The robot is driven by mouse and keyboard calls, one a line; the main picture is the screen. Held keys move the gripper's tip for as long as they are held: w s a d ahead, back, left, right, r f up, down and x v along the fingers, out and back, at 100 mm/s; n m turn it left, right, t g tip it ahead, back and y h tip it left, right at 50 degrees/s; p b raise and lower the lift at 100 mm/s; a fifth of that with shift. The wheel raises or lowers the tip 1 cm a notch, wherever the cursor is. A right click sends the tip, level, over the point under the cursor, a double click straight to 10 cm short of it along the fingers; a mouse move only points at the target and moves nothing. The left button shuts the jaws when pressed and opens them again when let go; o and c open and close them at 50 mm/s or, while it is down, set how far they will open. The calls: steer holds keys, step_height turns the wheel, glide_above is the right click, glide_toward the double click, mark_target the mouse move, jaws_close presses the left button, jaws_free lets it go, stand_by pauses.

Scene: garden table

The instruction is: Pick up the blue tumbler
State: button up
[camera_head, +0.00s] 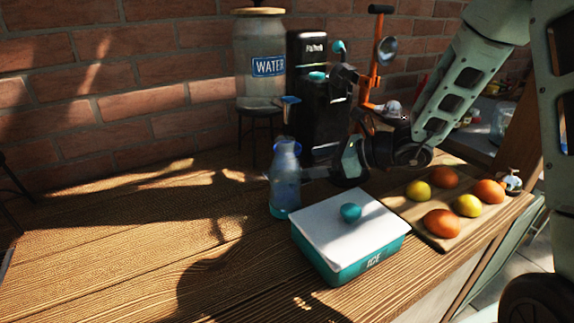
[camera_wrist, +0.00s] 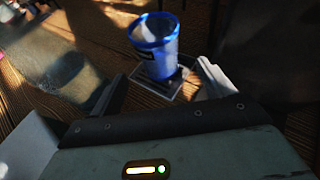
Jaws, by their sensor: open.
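The blue tumbler (camera_wrist: 158,50) stands upright in the wrist view, beyond and between my fingertips. It is translucent with a darker blue rim and a dark patch on its side. My gripper (camera_wrist: 163,82) is open and empty, with one finger to each side below the tumbler in the picture; contact cannot be told. In the head view my gripper (camera_head: 314,171) is beside a clear carafe (camera_head: 284,178), at its right. Blue shows at and through the carafe, so the tumbler is largely hidden there.
The carafe stands close to my gripper. A white-lidded ice box (camera_head: 335,222) is in front. A board (camera_head: 447,240) with several fruits lies right. A water dispenser (camera_head: 261,85) and a black machine (camera_head: 306,90) stand behind. The table's left side is clear.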

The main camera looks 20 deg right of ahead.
steer(key=shift+p+x, duration=0.6)
steer(key=shift+x, duration=3.3)
steer(key=shift+r, duration=0.15)
steer(key=c, duration=1.2)
steer(key=shift+d+r, duration=0.1)
steer(key=shift+s+d+r, duration=0.45)
steer(key=shift+d+r, duration=0.1)
steer(key=shift+r, duration=0.15)
steer(key=shift+a+r+v, duration=0.1)
steer(key=shift+r+v, duration=0.1)
steer(key=shift+v, duration=2.1)
steer(key=shift+a+r+v, duration=0.1)
steer(key=shift+r+v, duration=0.05)
steer(key=shift+v, duration=2.15)
steer(key=shift+a+r+v, duration=0.1)
steer(key=shift+r+v, duration=0.1)
steer(key=shift+v, duration=2.05)
